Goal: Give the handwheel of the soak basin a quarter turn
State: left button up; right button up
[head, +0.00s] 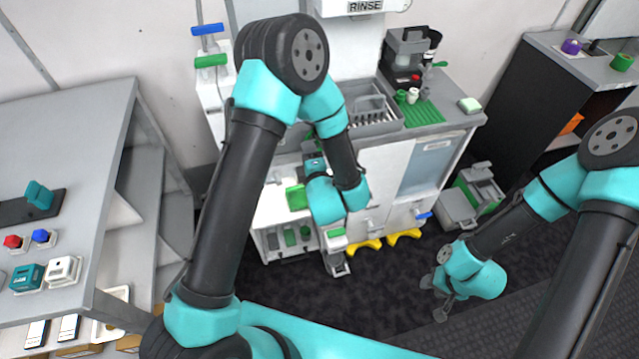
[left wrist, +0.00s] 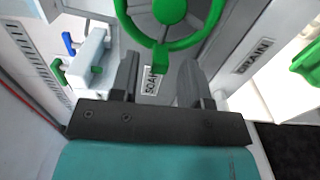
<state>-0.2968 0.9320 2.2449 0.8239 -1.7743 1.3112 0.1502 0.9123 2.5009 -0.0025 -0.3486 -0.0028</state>
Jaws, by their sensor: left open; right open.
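The green handwheel (left wrist: 168,18) shows at the top of the left wrist view, its upper part cut off by the frame edge. A green tab on its rim points down between my fingers. My left gripper (left wrist: 158,72) is open, with a finger on each side of this tab and of the label SOAK. I cannot tell whether a finger touches the wheel. In the head view my left arm hides the wheel and the left fingers. My right gripper (head: 434,298) is open and empty, low over the dark floor at the right.
Blue (left wrist: 68,43) and green (left wrist: 60,73) handles stand left of the left gripper. A DRAIN label (left wrist: 253,57) and a green part (left wrist: 307,62) lie to the right. A grey bin (head: 458,207) stands on the floor. Open floor lies around the right gripper.

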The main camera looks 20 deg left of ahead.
pick_arm(q)
jog(key=v, duration=1.6)
jog(key=shift+f, duration=0.1)
jog(key=w+a+f+m+g+h, duration=0.25)
jog(key=f+m+g+h, duration=0.2)
jog(key=f, duration=0.35)
jog(key=w+a+f+m+g+h, duration=0.1)
jog(key=a+f+m+g+h, duration=0.25)
jog(key=f+m, duration=0.3)
jog(key=s+a+f+m+g+h, duration=0.4)
jog(key=s+f+m+g+h, duration=0.1)
jog(key=s+m, duration=0.4)
notch_tip(320, 180, down, 2)
jog(key=m+g, duration=0.1)
jog(key=m, duration=0.1)
jog(key=shift+a+f+m+g, duration=0.2)
jog(key=shift+a+m+g, duration=0.1)
jog(key=shift+a, duration=0.1)
